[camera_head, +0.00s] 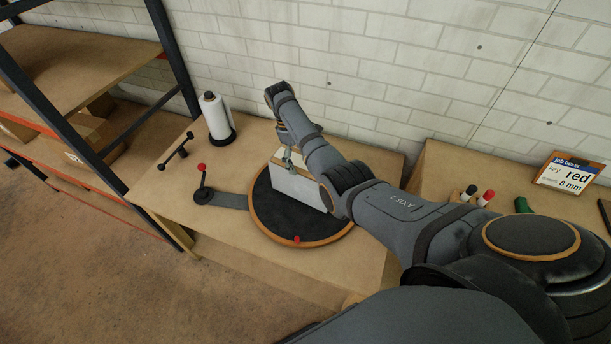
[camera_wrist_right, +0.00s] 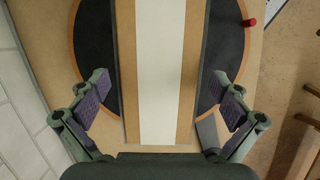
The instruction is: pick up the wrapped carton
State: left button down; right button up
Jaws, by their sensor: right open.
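The wrapped carton (camera_head: 297,187) stands on a round black turntable (camera_head: 266,213) with a wooden rim. Its near side is pale grey and its brown top is partly hidden by my right arm. In the right wrist view the carton (camera_wrist_right: 161,60) is seen from above, brown with a broad white band along its middle. My right gripper (camera_wrist_right: 162,95) is open, one finger at each side of the carton with visible gaps. In the head view the right gripper (camera_head: 288,150) is over the carton, mostly hidden by its own arm. My left gripper is out of view.
A grey arm with a red-knobbed crank (camera_head: 201,178) joins the turntable's left. A red knob (camera_head: 297,239) sits on the front rim. Shelving (camera_head: 130,40) is left; a job sign (camera_head: 567,174) is right.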

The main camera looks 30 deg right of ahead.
jog(key=shift+d+f, duration=0.1)
jog(key=shift+f, duration=0.75)
jog(key=p+x, duration=0.1)
jog(key=x, duration=0.2)
jog(key=shift+f, duration=0.6)
jog(key=shift+s, duration=0.1)
jog(key=c, duration=0.7)
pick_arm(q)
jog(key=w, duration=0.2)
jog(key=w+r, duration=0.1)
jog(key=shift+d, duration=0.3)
pick_arm(e)
jog(key=c, duration=0.9)
jog(key=shift+r, duration=0.15)
